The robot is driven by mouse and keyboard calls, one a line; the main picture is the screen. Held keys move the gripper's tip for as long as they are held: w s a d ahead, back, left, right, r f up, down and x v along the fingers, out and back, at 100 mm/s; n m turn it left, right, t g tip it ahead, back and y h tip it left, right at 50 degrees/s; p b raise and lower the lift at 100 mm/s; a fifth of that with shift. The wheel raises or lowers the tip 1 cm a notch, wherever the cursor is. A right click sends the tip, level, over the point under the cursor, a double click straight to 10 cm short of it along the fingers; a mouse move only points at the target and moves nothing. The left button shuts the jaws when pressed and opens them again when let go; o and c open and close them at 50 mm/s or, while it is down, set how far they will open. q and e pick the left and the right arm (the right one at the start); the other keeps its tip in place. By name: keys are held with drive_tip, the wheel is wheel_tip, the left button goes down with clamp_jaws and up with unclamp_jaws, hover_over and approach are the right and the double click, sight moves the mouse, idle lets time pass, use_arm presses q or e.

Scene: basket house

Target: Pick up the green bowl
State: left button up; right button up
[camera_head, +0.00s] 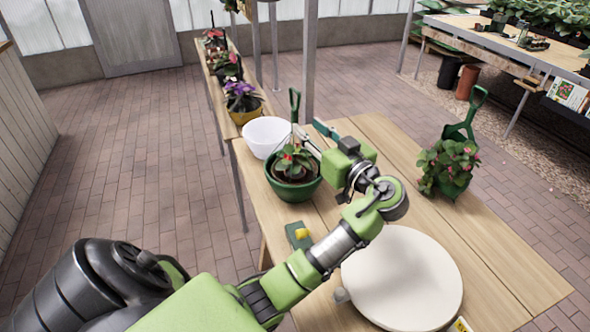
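A green bowl-shaped pot (291,190) stands upright on the wooden table, with a leafy plant with pink-red flowers growing in it. My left arm comes in from the lower left and curves over the table. My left gripper (308,143) is just behind and to the right of the plant, near the pot's far side. Its fingers are small and overlap other items, so I cannot tell their opening or whether they touch anything. My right gripper is not in view.
A white bowl (267,135) stands behind the pot. A green-handled tool (295,101) rises nearby. A small green block with a yellow top (298,235), a round white disc (402,280) and a green watering can with a plant (452,178) share the table.

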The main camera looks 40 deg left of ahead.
sight(296, 120)
use_arm(q)
drive_tip(key=shift+w+a, duration=0.3)
drive_tip(key=shift+a, duration=0.35)
drive_tip(key=shift+w+a+f, duration=0.1)
drive_tip(key=shift+w+a, duration=0.05)
drive_tip(key=shift+a, duration=0.05)
drive_tip(key=shift+a+p, duration=0.6)
drive_tip(key=shift+a, duration=0.1)
drive_tip(key=p+x, duration=0.1)
drive_tip(key=x, duration=0.2)
drive_tip(key=shift+a+f, duration=0.15)
drive_tip(key=shift+a, duration=0.15)
drive_tip(key=shift+a+f, duration=0.1)
drive_tip(key=shift+a, duration=0.1)
drive_tip(key=shift+d, duration=0.1)
clamp_jaws()
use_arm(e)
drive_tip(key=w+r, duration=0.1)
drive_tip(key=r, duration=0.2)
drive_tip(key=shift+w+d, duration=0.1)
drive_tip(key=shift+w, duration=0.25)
